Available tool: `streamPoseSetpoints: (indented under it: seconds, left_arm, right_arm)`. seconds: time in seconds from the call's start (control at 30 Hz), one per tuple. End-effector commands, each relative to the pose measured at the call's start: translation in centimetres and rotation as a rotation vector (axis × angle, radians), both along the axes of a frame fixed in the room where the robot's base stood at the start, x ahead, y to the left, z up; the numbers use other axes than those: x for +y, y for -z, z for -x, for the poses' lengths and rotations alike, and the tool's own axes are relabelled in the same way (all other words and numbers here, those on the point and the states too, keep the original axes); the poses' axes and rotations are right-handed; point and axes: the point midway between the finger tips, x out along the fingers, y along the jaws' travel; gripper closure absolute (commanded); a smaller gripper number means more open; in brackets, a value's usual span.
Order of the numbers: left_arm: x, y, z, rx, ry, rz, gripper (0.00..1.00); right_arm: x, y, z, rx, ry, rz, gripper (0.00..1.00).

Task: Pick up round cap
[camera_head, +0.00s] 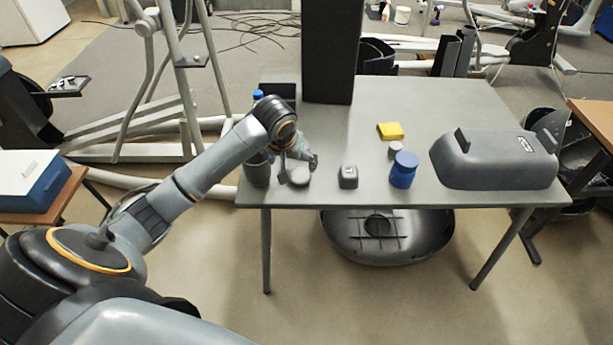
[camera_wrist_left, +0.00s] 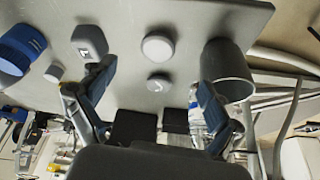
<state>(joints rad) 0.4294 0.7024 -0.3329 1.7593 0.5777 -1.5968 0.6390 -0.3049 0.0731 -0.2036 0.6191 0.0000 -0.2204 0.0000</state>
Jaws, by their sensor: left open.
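A pale grey round cap (camera_head: 300,176) lies near the front edge of the grey table (camera_head: 460,105). The left wrist view shows it as a light disc (camera_wrist_left: 158,46), with a smaller round disc (camera_wrist_left: 159,83) bearing a dark mark beside it. I cannot tell which of the two the task means. My left gripper (camera_head: 298,157) is over the table, just behind the larger cap in the head view. In the left wrist view its fingers (camera_wrist_left: 155,84) are spread and empty, with the smaller disc showing between the tips. My right gripper is not in view.
A dark cup (camera_head: 257,170) stands close left of the gripper. To the right are a grey block (camera_head: 348,177), a blue jar (camera_head: 403,170), a small grey cylinder (camera_head: 394,150), a yellow pad (camera_head: 390,131) and a large grey cover (camera_head: 495,162). A tall black column (camera_head: 328,50) rises behind.

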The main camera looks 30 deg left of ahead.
Motion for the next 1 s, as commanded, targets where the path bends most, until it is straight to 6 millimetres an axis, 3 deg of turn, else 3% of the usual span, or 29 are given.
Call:
streamPoseSetpoints:
  seconds: [0.07, 0.13, 0.5, 0.77, 1.0]
  left_arm:
    - [0.5, -0.9, -0.3, -0.003, -0.016, -0.001, 0.10]
    - [0.7, -0.6, -0.5, 0.000, -0.022, 0.001, 0.10]
    - [1.4, 5.6, -3.0, -0.001, -0.023, 0.002, 0.10]
    - [1.6, 7.3, -3.8, -0.002, -0.020, 0.000, 0.10]
    - [1.9, 10.3, -5.3, -0.002, -0.021, 0.001, 0.10]
  right_arm:
    - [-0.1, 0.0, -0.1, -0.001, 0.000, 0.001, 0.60]
    - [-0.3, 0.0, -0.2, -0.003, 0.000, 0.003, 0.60]
    - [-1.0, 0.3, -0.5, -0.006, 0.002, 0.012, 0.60]
    - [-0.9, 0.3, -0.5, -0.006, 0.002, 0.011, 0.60]
    - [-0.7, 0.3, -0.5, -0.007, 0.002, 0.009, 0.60]
